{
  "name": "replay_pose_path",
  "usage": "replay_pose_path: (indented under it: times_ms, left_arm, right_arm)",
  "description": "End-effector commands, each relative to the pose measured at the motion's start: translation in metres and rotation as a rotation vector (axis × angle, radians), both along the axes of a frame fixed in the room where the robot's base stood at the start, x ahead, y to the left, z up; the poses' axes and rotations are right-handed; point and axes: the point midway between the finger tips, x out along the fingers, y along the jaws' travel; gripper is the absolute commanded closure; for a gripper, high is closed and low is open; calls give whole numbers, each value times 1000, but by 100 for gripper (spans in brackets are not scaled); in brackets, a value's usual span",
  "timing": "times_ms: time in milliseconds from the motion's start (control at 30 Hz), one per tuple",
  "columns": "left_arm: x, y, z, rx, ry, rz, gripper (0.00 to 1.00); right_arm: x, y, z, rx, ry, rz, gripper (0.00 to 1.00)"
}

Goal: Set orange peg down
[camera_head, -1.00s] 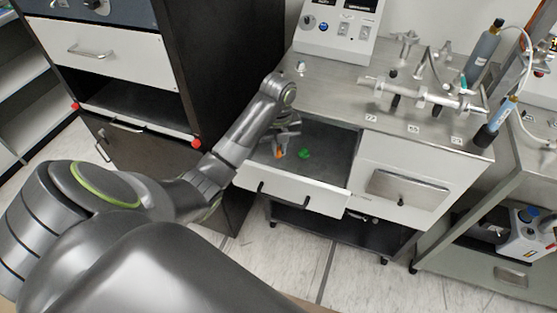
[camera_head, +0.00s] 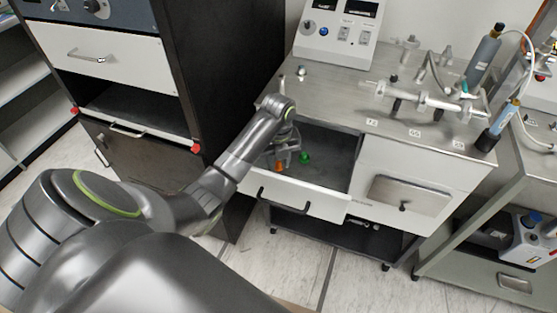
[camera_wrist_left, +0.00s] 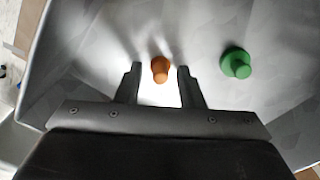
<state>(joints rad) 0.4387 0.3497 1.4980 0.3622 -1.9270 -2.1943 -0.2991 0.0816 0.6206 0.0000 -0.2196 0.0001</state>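The orange peg (camera_head: 279,167) is in the open drawer (camera_head: 335,150), close to the drawer front. In the left wrist view the orange peg (camera_wrist_left: 160,68) is between the fingertips of my left gripper (camera_wrist_left: 159,72), with a visible gap on each side. The gripper is open around it, and the peg appears to rest on the drawer floor. In the head view my left gripper (camera_head: 284,157) reaches down into the drawer and partly hides the peg. A green peg (camera_head: 305,158) stands to the right and also shows in the left wrist view (camera_wrist_left: 235,63). My right gripper is not in view.
The drawer front (camera_head: 300,198) and the side walls bound the space around my gripper. A glass apparatus (camera_head: 425,98) and a control box (camera_head: 338,32) stand on the bench top above. A dark cabinet (camera_head: 225,70) is close on the left. The drawer's right part is clear.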

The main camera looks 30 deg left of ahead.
Motion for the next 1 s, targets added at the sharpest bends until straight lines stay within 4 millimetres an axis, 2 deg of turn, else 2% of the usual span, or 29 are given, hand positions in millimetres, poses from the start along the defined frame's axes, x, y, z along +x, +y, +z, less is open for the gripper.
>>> replay_pose_path:
  times_ms: [333, 567, 1000]
  left_arm:
    - [0, 0, 5, 1, -2, 0, 65]
    - [1, 0, 35, 1, -5, -1, 65]
    - [0, 0, 92, -1, -1, 0, 65]
  right_arm:
    - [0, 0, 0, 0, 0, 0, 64]
    - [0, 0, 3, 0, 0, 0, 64]
    - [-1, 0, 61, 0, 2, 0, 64]
